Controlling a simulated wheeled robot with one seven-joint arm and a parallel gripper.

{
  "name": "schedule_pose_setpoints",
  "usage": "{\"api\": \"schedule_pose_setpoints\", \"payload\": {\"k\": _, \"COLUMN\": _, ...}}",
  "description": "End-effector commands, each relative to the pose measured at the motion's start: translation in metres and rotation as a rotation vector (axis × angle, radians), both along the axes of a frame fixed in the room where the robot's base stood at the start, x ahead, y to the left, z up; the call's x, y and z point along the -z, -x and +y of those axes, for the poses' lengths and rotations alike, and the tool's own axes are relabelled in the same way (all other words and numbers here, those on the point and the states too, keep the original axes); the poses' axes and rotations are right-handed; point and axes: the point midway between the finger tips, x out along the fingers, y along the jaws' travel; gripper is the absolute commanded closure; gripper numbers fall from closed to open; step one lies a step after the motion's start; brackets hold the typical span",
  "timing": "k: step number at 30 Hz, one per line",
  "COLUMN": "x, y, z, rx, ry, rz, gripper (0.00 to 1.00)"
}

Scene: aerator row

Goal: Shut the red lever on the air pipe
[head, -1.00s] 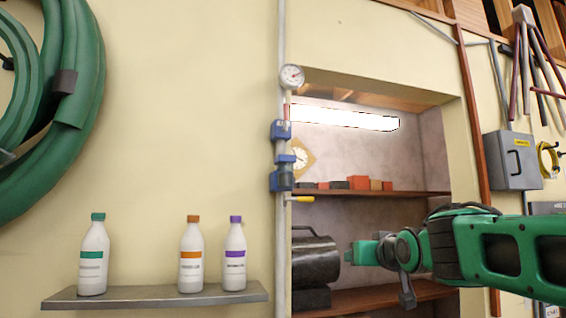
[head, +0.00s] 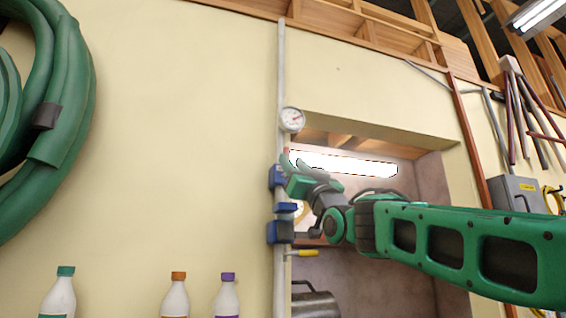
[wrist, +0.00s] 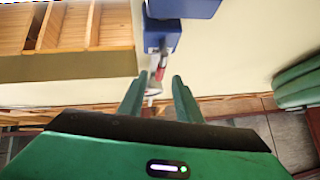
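The white air pipe (head: 281,75) runs up the wall at mid-picture in the head view. The red lever (wrist: 161,66) shows in the wrist view, below a blue valve body (wrist: 162,35) and just beyond my fingertips. In the head view only a small part of the red lever (head: 286,156) shows, under the gauge; my gripper hides much of this area. My gripper (head: 287,168) is raised close to the pipe. I cannot tell whether either finger touches the lever.
A round gauge (head: 292,119) sits on the pipe above the lever. A blue fitting (head: 280,232) and a yellow handle (head: 302,253) are lower down. A recess with a bright lamp (head: 345,164) opens at right. Bottles (head: 175,297) stand at lower left; the wall between is bare.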

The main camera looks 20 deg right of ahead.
Motion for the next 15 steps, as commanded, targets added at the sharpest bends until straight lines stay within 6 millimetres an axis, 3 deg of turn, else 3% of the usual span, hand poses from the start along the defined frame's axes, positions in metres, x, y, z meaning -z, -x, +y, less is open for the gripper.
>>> {"api": "schedule_pose_setpoints", "payload": {"k": 6, "x": -0.025, "y": -0.026, "z": 0.004, "rx": 0.000, "ry": -0.001, "rz": 0.001, "gripper": 0.69}}
{"api": "schedule_pose_setpoints", "payload": {"k": 15, "x": -0.041, "y": -0.041, "z": 0.008, "rx": 0.001, "ry": 0.000, "rz": 0.002, "gripper": 0.69}}
